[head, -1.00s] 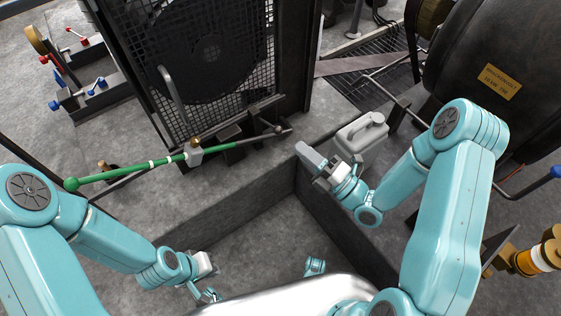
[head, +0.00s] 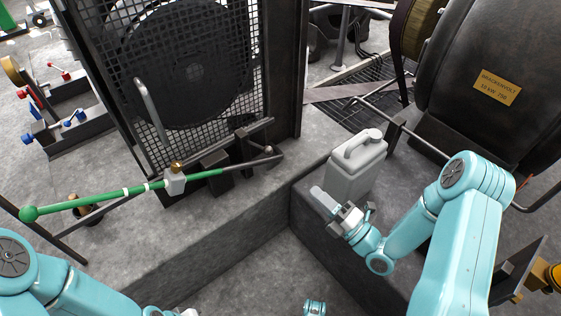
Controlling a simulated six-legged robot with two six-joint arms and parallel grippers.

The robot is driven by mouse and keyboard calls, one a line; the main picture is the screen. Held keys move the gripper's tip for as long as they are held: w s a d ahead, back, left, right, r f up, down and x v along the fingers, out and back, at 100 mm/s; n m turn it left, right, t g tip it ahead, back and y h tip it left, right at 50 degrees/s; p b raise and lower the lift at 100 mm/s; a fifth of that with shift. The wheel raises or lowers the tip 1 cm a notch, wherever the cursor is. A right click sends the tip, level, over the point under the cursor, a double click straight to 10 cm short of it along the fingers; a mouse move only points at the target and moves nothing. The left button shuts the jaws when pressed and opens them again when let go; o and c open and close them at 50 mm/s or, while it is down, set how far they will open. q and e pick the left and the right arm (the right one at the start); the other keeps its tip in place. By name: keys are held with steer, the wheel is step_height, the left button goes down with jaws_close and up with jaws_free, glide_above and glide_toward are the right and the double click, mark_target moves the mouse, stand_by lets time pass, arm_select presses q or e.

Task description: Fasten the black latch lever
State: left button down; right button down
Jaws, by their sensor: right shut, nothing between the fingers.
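A dark lever (head: 257,159) with a round knob lies low at the right foot of the mesh guard (head: 190,70). It looks like the black latch lever, but I cannot tell whether it is fastened. A green bar (head: 105,196) with white bands and a ball end runs left from there, through a grey block (head: 175,181). My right gripper (head: 318,193) is shut and empty, to the right of the lever and clearly apart from it, in front of the grey canister (head: 357,168). My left gripper (head: 187,313) barely shows at the bottom edge; its fingers are cut off.
The canister stands on the ledge right of the guard. A large black dynamo (head: 505,70) with a yellow plate fills the upper right. A floor grating (head: 355,112) lies behind the canister. A rack with red and blue handles (head: 65,125) stands at the left.

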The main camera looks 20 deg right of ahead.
steer(key=b+x, duration=0.1)
steer(key=x, duration=1.2)
steer(key=shift+b, duration=0.35)
steer(key=shift+w+a+r, duration=0.1)
steer(key=shift+r, duration=0.05)
steer(key=shift+w+r+p, duration=0.1)
steer(key=shift+r+p, duration=0.3)
steer(key=shift+p, duration=0.1)
step_height(320, 180, up, 8)
steer(key=m+g+h+p, duration=0.1)
steer(key=g+h+p, duration=0.3)
steer(key=g+p, duration=0.5)
glide_above(272, 151)
steer(key=w+p, duration=0.2)
steer(key=w, duration=0.1)
steer(key=t, duration=0.2)
steer(key=shift+w+a, duration=0.1)
steer(key=shift+a, duration=0.3)
steer(key=shift+r, duration=0.1)
